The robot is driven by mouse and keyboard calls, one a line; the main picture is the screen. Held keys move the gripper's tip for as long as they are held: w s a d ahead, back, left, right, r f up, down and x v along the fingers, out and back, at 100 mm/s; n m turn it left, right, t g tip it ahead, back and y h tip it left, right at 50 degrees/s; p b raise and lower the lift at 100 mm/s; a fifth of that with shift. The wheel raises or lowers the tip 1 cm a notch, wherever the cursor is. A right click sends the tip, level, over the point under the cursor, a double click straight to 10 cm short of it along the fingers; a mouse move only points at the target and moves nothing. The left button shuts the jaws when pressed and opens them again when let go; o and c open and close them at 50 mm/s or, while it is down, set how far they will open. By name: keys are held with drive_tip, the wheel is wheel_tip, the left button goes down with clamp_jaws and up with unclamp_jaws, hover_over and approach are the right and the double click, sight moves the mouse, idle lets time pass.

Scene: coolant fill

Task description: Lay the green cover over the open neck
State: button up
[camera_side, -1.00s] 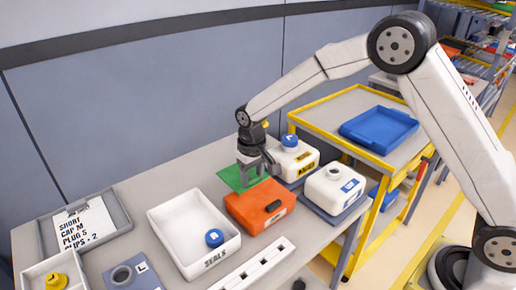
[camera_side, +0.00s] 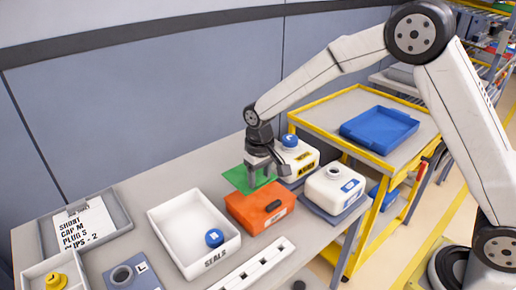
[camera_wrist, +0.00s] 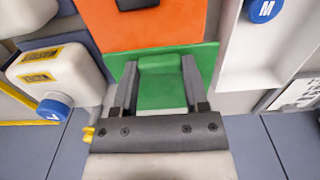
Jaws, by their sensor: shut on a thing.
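The green cover (camera_side: 240,178) is a flat sheet with a raised block that shows in the wrist view (camera_wrist: 161,85). My gripper (camera_side: 262,182) is shut on this block, one finger on each side. The cover is behind the orange box (camera_side: 260,206); whether it clears the table is hard to tell. The open neck (camera_side: 334,171) is on top of the front white tank (camera_side: 330,191), to the right of my gripper and apart from it. The cover's near side is partly hidden by my gripper.
A second white tank (camera_side: 304,164) with a blue cap (camera_side: 290,141) stands close right of my gripper. The white seals tray (camera_side: 178,238) holds a blue cap (camera_side: 214,238). A blue tray (camera_side: 379,130) lies on the yellow-edged cart.

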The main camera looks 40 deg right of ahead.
drive_tip(key=shift+d, duration=0.1)
drive_tip(key=s+d+r, duration=0.8)
drive_tip(key=s+d, duration=0.2)
drive_tip(key=d, duration=0.3)
drive_tip(key=s+d+r, duration=0.1)
drive_tip(key=s+d, duration=0.1)
drive_tip(key=s, duration=0.5)
drive_tip(key=s+d+r, duration=0.2)
drive_tip(key=s+d, duration=0.1)
drive_tip(key=s, duration=0.5)
drive_tip(key=w+d+f, duration=0.1)
drive_tip(key=w+f, duration=0.1)
drive_tip(key=w, duration=0.2)
drive_tip(key=w+d+f, duration=0.1)
drive_tip(key=w+f, duration=0.2)
drive_tip(key=w, duration=0.1)
drive_tip(key=w+d+f, duration=0.1)
drive_tip(key=w+f, duration=0.2)
drive_tip(key=w, duration=0.1)
drive_tip(key=shift+d+f, duration=0.2)
drive_tip(key=shift+d, duration=0.05)
drive_tip(key=shift+w+d+f, duration=0.15)
drive_tip(key=shift+w+f, duration=0.3)
